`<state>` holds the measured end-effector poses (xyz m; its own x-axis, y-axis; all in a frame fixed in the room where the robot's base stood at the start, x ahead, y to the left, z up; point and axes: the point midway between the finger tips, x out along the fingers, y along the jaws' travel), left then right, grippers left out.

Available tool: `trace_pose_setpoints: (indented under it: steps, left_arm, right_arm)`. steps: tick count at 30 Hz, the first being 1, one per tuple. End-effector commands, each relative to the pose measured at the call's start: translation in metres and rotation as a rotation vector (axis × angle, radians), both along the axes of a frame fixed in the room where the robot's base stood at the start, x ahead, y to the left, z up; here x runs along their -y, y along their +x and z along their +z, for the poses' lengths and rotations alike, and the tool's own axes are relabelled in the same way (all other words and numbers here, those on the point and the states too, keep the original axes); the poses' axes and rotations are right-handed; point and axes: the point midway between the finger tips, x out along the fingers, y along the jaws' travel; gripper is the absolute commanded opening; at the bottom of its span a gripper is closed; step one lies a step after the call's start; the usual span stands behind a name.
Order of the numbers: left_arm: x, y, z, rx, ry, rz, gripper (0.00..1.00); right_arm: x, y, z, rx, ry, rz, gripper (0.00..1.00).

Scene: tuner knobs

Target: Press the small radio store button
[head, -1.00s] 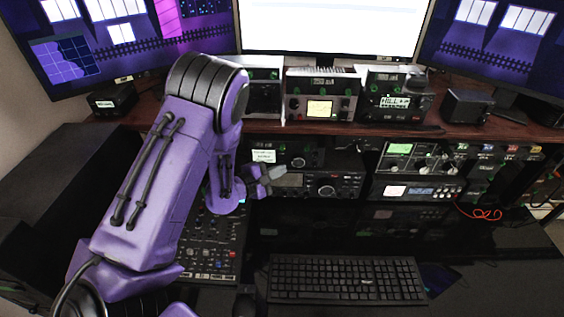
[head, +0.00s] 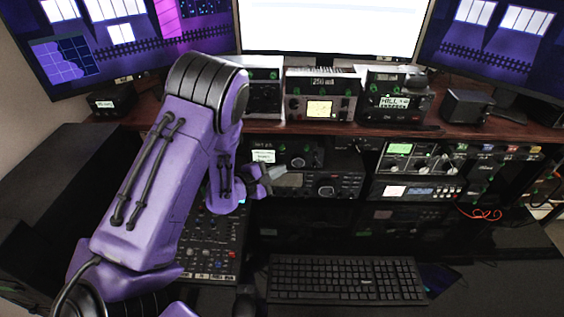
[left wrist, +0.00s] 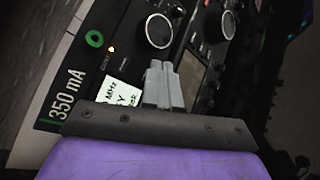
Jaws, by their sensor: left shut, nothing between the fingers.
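My left gripper (head: 283,170) is shut and empty in front of the lower-shelf radios, its arm reaching in from the left. In the left wrist view its closed fingertips (left wrist: 160,66) overlap the face of a dark radio (left wrist: 70,76) marked "350 mA". This small radio (head: 290,141) sits above a wider radio (head: 346,184) in the head view. I cannot read that lettering clearly. My right gripper is out of view.
A white sticker (left wrist: 120,92) is on the radio face just left of the fingers. More radios (head: 320,100) stand on the wooden shelf above. A keyboard (head: 345,279) and a mixer panel (head: 215,245) lie below. A red cable (head: 482,213) hangs at right.

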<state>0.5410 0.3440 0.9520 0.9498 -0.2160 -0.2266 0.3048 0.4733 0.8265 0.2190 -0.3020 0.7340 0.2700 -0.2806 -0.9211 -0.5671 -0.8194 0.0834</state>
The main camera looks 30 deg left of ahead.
Motion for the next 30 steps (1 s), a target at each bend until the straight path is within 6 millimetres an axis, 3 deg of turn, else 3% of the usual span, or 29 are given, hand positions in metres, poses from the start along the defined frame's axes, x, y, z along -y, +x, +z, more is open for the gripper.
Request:
trace_pose_setpoints:
  steps: [30]
  left_arm:
    - [-0.0047,0.0069,0.0003,0.0,0.0,0.0,0.0]
  right_arm:
    - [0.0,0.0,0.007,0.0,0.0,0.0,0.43]
